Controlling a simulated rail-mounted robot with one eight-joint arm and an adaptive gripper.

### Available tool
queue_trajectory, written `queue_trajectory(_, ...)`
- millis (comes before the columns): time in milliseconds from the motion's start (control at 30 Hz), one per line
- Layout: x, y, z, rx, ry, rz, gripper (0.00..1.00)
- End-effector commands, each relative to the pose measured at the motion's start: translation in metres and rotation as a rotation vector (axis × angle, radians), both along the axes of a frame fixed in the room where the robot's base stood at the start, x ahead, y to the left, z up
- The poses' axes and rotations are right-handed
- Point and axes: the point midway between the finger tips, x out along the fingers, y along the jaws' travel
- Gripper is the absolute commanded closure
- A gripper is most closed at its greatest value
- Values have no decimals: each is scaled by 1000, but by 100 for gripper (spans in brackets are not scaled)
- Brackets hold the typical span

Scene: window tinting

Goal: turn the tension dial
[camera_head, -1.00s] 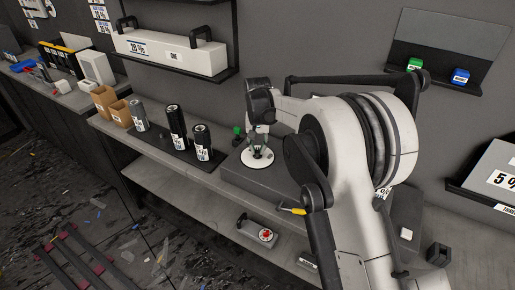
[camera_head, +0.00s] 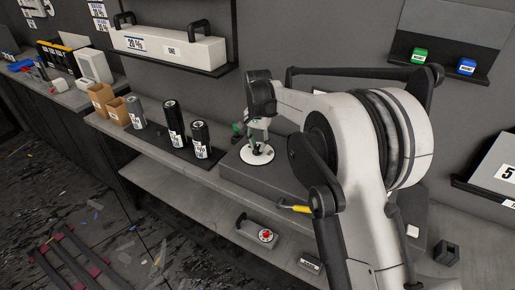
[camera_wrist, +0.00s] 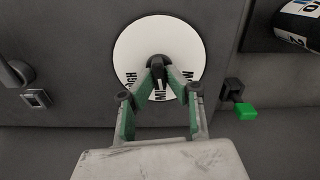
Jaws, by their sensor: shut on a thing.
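The tension dial is a black knob (camera_wrist: 157,66) in the middle of a round white plate (camera_wrist: 133,50) with black lettering, in the wrist view. The lettering is partly hidden by my fingers. In the head view the white plate (camera_head: 247,154) lies on top of a dark grey box (camera_head: 230,171). My gripper (camera_wrist: 158,73) has green-padded fingers and is over the plate, shut on the black knob. In the head view my gripper (camera_head: 257,138) points down at the plate, and its fingertips are hard to make out.
A green block (camera_wrist: 246,111) on a black mount is right of the plate in the wrist view. Several labelled rolls (camera_head: 174,125) stand left of the box. A yellow-handled tool (camera_head: 295,209) is at the box's front. A red-knobbed device (camera_head: 265,236) sits on the lower shelf.

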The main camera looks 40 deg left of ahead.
Motion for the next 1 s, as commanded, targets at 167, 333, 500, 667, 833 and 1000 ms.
queue_trajectory(167, 0, 0, -1, 0, 0, -81, 100)
queue_trajectory(333, 0, -1, 0, 0, 0, -124, 100)
queue_trajectory(500, 0, -1, 0, 0, 0, -137, 100)
queue_trajectory(667, 0, -1, 0, 0, 0, -137, 100)
queue_trajectory(833, 0, -1, 0, 0, -1, -137, 83)
queue_trajectory(1000, 0, -1, 0, 0, 0, -136, 70)
